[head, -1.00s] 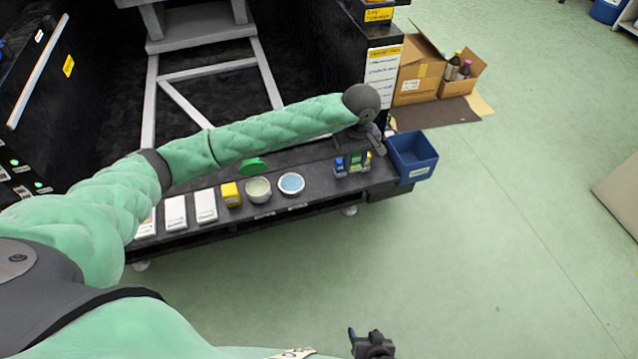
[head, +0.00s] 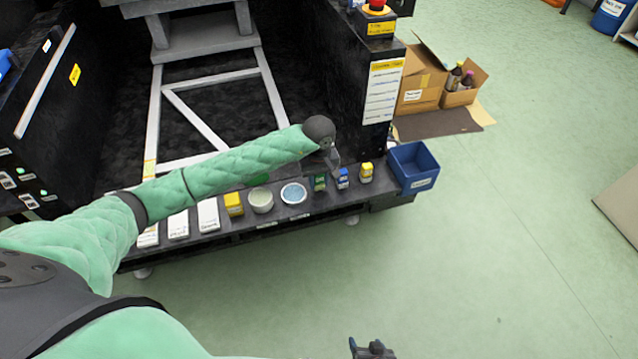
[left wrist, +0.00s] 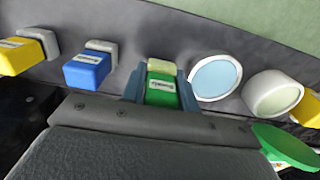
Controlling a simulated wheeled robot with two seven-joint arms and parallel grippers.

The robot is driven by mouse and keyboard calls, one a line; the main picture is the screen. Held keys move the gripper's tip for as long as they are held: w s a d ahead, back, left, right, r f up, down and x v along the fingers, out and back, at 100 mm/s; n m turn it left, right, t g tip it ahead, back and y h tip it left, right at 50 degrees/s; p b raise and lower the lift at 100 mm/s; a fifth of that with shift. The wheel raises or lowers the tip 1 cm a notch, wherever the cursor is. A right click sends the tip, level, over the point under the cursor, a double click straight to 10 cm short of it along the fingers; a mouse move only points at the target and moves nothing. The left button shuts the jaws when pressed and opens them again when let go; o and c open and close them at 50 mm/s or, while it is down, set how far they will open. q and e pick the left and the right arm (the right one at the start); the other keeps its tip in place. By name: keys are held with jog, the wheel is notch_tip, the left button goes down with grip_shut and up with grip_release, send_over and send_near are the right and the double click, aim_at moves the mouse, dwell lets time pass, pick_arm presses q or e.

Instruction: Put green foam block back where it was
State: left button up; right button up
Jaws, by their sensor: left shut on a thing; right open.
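The green foam block (head: 319,184), a small box shape with a white label, is at the left end of a short row on the dark bench ledge. It also shows in the left wrist view (left wrist: 161,95), with a pale cream part at its far end. My left gripper (left wrist: 160,88) is shut on it, one finger on each side. In the head view, my left gripper (head: 326,170) is partly hidden behind its wrist. I cannot tell whether the block touches the ledge. My right gripper (head: 372,348) is open and empty at the bottom edge, away from the bench.
A blue block (head: 342,179) and a yellow block (head: 366,173) stand right of the green one. A blue-topped dish (head: 293,193), a pale jar (head: 261,200) and a green disc (head: 260,179) are to its left. A blue bin (head: 414,167) hangs at the ledge's right end.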

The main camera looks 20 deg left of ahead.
pick_arm(q)
jog(key=shift+f, duration=0.85)
jog(key=shift+f, duration=0.15)
jog(key=o, duration=1)
